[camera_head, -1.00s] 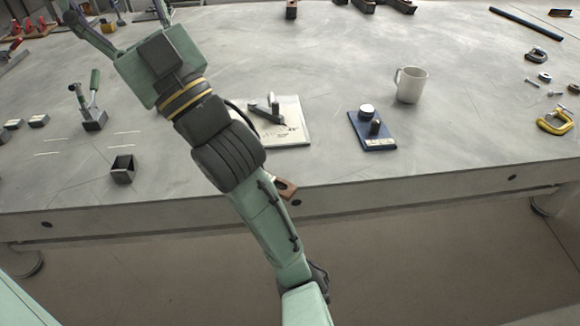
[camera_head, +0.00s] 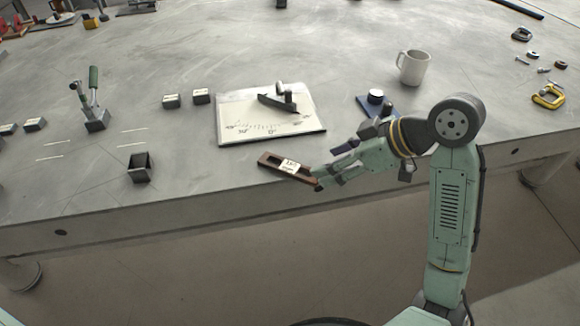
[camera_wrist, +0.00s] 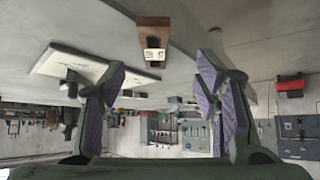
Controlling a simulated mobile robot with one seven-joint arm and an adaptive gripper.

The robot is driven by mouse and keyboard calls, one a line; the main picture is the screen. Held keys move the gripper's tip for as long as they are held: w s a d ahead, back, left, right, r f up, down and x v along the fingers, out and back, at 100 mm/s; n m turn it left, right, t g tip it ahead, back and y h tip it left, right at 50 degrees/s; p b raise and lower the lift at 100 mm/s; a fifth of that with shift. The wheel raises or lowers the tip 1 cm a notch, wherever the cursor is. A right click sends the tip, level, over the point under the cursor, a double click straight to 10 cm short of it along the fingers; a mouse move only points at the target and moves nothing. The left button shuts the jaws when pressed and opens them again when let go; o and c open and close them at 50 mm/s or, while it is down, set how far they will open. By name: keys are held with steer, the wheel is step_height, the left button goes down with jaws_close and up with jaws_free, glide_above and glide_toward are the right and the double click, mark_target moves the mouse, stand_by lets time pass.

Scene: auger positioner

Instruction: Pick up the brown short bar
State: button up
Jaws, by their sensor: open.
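The brown short bar (camera_head: 287,166) lies flat near the table's front edge, with a white label on its top and a dark slot at its left end. My gripper (camera_head: 329,167) is at the bar's right end, open and empty, with its fingers pointing left toward the bar. In the wrist view the bar (camera_wrist: 153,36) lies beyond the fingertips, between the two purple-padded fingers of my gripper (camera_wrist: 162,75). Whether a fingertip touches the bar's right end cannot be told.
A white angle plate (camera_head: 232,128) with a dark pointer lies behind the bar. A blue plate (camera_head: 365,103) is partly hidden by my arm. A white mug (camera_head: 412,68) stands behind it. A small open box (camera_head: 139,168) and a toggle clamp (camera_head: 96,120) stand left.

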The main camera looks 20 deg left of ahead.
mark_target(296, 169)
steer(key=x, duration=0.4)
steer(key=shift+w+a+f+p, duration=0.1)
steer(key=shift+w+a+p, duration=0.05)
steer(key=shift+a+p, duration=0.3)
steer(key=x, duration=0.3)
steer(key=p+x, duration=0.1)
steer(key=shift+w+a, duration=0.3)
steer(key=shift+c, duration=0.2)
jaws_close()
